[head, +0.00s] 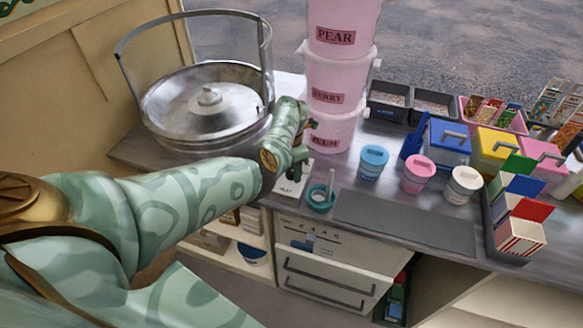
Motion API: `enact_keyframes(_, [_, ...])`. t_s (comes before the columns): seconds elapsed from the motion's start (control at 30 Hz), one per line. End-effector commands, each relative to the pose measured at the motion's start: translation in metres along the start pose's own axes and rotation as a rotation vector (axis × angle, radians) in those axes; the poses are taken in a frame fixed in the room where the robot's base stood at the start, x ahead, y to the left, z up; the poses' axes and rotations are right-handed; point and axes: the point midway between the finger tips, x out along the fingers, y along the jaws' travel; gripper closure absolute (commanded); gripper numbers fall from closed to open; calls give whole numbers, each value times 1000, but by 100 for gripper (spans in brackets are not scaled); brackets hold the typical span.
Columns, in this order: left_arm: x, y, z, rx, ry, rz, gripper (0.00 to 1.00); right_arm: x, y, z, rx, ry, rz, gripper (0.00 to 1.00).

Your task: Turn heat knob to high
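My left gripper (300,150) is over the counter, just right of the round metal bowl machine (205,108), pointing away from me. Its fingers are small and partly hidden by the wrist, so I cannot tell whether they are open or shut. A small white plate or panel (290,187) lies on the counter just below the gripper, partly covered by it. I cannot make out the heat knob; it may be hidden behind the gripper and wrist. My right gripper is not in view.
Stacked pink tubs labelled PEAR, BERRY and PLUM (335,75) stand close right of the gripper. A teal cup (320,198) holding a stick sits in front. Blue (373,162), pink (418,174) and white (462,185) tubs stand further right. A dark mat (405,222) is bare.

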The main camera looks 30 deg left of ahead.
Motion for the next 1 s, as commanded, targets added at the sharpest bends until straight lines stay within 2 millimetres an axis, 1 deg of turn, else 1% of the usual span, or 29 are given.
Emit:
enact_keyframes(0.27, [0,0,0,-1,1,-1,45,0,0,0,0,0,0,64])
enact_keyframes(0.37, [-6,0,0,-1,0,0,45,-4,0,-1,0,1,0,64])
enact_keyframes(0.47, [-24,-1,0,-2,-1,0,45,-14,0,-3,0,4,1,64])
enact_keyframes(0.57, [-50,0,0,-3,-2,2,45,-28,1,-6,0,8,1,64])
enact_keyframes(0.6, [-61,0,0,-2,-2,2,45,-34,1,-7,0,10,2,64])
enact_keyframes(0.8, [-115,0,1,-2,-3,2,45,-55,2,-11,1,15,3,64])
enact_keyframes(0.9, [-136,0,1,-2,-1,1,45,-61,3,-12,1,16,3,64])
enact_keyframes(1.0, [-150,0,1,-1,0,1,45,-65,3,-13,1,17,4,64])
